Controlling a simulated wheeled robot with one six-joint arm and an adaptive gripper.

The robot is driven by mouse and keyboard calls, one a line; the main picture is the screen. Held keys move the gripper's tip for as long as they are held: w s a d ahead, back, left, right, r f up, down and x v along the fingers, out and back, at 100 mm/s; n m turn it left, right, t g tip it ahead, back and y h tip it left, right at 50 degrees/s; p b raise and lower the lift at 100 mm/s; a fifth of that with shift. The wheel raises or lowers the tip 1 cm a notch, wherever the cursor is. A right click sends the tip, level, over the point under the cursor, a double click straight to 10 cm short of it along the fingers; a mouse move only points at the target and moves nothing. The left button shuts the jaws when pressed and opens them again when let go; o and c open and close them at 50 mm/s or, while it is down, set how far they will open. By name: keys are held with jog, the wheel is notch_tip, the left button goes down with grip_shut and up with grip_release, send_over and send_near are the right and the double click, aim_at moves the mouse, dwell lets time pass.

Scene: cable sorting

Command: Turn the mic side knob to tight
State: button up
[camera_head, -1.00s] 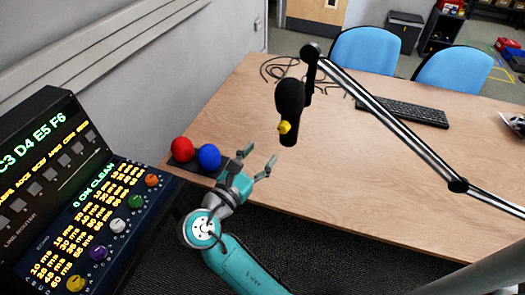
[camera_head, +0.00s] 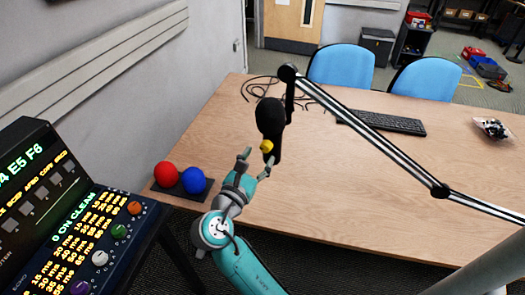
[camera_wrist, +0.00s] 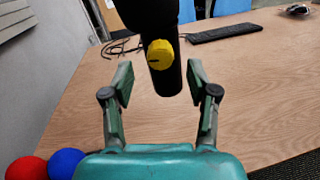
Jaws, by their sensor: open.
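The black microphone (camera_head: 270,117) hangs from a boom arm above the table. Its yellow side knob (camera_head: 266,146) faces me and also shows in the wrist view (camera_wrist: 160,54), with a dark line pointing left on its face. My gripper (camera_head: 256,163) is open and empty, with its fingers pointing toward the microphone. In the wrist view my gripper (camera_wrist: 160,82) has one finger on each side of the microphone's lower body, with the knob between and slightly above the fingertips. I see no contact with the knob.
A red ball (camera_head: 165,175) and a blue ball (camera_head: 193,180) sit on a dark base at the table's left edge. The boom arm (camera_head: 375,130) crosses to the right. A keyboard (camera_head: 381,122) and cables (camera_head: 262,86) lie behind. A lit control panel (camera_head: 75,230) stands at left.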

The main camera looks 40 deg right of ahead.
aim_at(265, 149)
jog(key=shift+x, duration=1.75)
grip_shut()
